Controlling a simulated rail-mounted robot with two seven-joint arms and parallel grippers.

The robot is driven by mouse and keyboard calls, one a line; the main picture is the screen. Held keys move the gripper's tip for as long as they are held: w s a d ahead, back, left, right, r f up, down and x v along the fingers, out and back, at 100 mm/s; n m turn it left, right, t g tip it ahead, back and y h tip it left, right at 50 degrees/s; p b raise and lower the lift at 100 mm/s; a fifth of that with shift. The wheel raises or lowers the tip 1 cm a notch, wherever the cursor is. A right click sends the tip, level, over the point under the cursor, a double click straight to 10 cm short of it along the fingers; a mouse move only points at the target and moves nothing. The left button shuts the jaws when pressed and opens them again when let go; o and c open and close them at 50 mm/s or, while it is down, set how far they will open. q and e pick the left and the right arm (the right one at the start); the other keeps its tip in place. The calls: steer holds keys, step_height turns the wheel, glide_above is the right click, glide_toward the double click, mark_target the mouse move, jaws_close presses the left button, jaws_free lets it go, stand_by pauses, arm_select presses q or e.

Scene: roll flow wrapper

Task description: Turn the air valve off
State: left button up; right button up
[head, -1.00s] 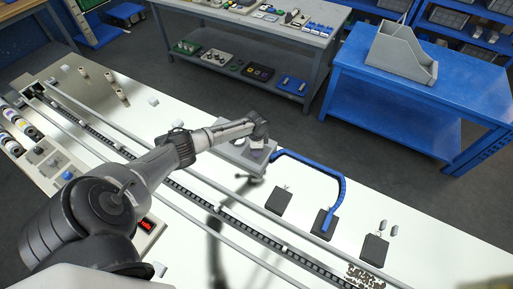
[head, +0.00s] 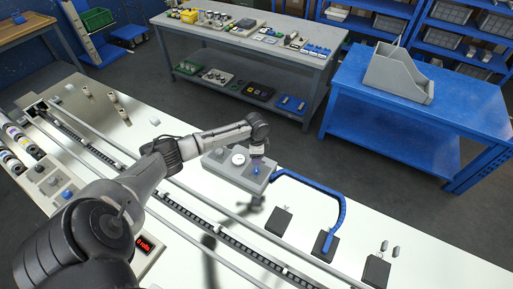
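A grey air unit (head: 226,172) sits on the white machine top, with white round dials (head: 238,159) on its upper face. A small blue knob (head: 257,170) shows at its right end, and I take it for the air valve. A blue hose (head: 318,189) leads from that end to a dark block. My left gripper (head: 258,158) points down just above the blue knob. Its fingers are too small to tell whether they are open or touch the knob. The knob's turn position cannot be read. My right gripper is out of view.
A dark chain conveyor between rails (head: 203,225) runs along the machine top. Dark blocks (head: 279,221) stand right of the unit. A control panel with a red display (head: 147,244) lies at the lower left. A blue table (head: 420,115) and grey bench (head: 250,50) stand behind.

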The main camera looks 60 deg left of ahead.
arm_select(q)
steer(key=shift+r, duration=2.05)
